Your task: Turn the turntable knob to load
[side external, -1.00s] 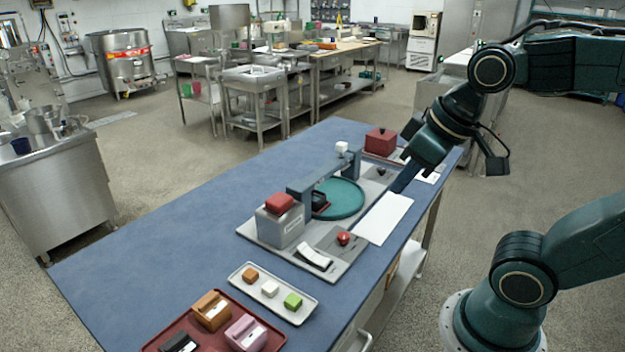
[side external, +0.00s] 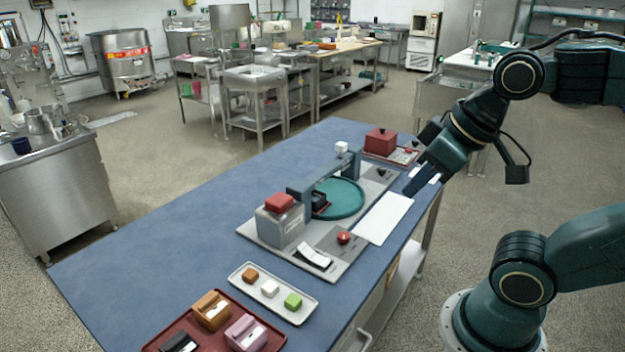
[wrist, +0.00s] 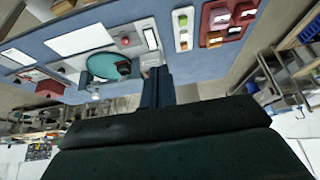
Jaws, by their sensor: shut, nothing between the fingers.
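The teal round turntable (side external: 342,199) sits on a grey base plate under a blue-grey arch (side external: 322,175); the wrist view also shows the turntable (wrist: 100,66). A small dark knob-like piece (side external: 381,172) is on a grey panel at the plate's far end; its markings are too small to read. A red knob (side external: 344,237) is on a panel at the near end, beside a white rocker (side external: 314,256). My gripper (side external: 409,192) is shut and empty, apart from the turntable and both knobs, by the table's right edge. Its fingers also show in the wrist view (wrist: 157,74).
A white sheet (side external: 384,218) lies between the plate and the table edge. A dark red box (side external: 380,142) stands at the far end. A grey block with a red top (side external: 280,221) and a tray of small cubes (side external: 256,291) are nearer. The blue table's left side is clear.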

